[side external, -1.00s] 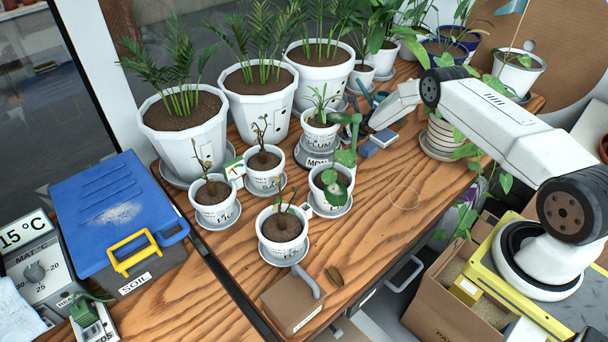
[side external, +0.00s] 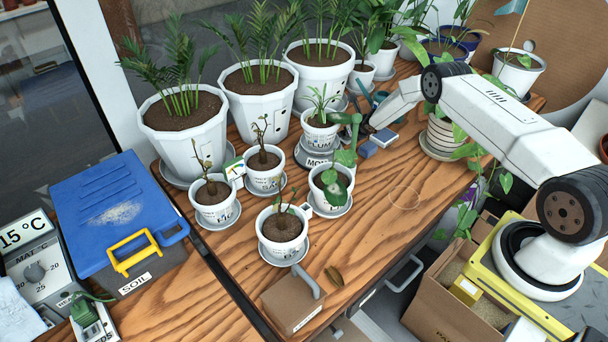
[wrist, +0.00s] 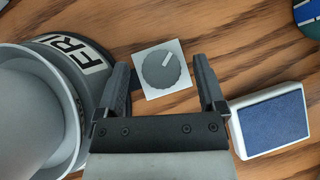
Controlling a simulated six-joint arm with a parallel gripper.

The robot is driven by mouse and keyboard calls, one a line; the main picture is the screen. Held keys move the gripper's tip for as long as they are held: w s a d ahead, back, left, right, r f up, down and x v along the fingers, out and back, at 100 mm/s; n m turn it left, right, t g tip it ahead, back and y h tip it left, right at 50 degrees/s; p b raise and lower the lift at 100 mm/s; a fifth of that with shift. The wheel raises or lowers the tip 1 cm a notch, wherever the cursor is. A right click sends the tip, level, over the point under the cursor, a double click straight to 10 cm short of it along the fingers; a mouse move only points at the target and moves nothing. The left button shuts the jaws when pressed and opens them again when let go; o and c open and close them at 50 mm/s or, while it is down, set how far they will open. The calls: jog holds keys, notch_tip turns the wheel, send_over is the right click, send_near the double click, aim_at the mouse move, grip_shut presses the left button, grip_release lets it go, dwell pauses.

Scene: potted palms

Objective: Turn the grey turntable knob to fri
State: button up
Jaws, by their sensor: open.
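The grey knob (wrist: 160,70) sits on a white square plate (wrist: 182,88) on the wooden table. Its white pointer line points to the upper right in the wrist view. My gripper (wrist: 161,66) is open, with one finger on each side of the knob and a gap to both. The grey turntable (wrist: 97,112) is left of the knob, bearing a white pot, with a FRI label (wrist: 75,52) on its rim. In the side view the turntable (side external: 312,163) shows a MON label under the plum pot (side external: 320,135). My gripper (side external: 366,122) is partly hidden there by leaves.
A white box with a blue top (wrist: 272,120) lies close to the right finger. Several small potted plants, including one with a round-leaved plant (side external: 332,195), stand in front. Large palm pots (side external: 262,105) line the back.

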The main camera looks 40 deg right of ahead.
jog(key=shift+v, duration=3.6)
jog(key=shift+w+d+r+n, duration=0.15)
jog(key=shift+d+n, duration=0.15)
jog(key=shift+w+d+n+t+y, duration=0.15)
jog(key=shift+d+n+t+y, duration=0.15)
jog(key=shift+n+y, duration=0.1)
jog(key=shift+d+n+y, duration=0.2)
jog(key=shift+n+y, duration=0.2)
jog(key=shift+n, duration=0.1)
jog(key=shift+s+d+f+n+y, duration=0.2)
jog(key=shift+s+d+n+y, duration=0.1)
jog(key=shift+s+n+y, duration=0.4)
jog(key=shift+w, duration=0.1)
jog(key=shift+w+f, duration=0.15)
jog(key=shift+x, duration=3.7)
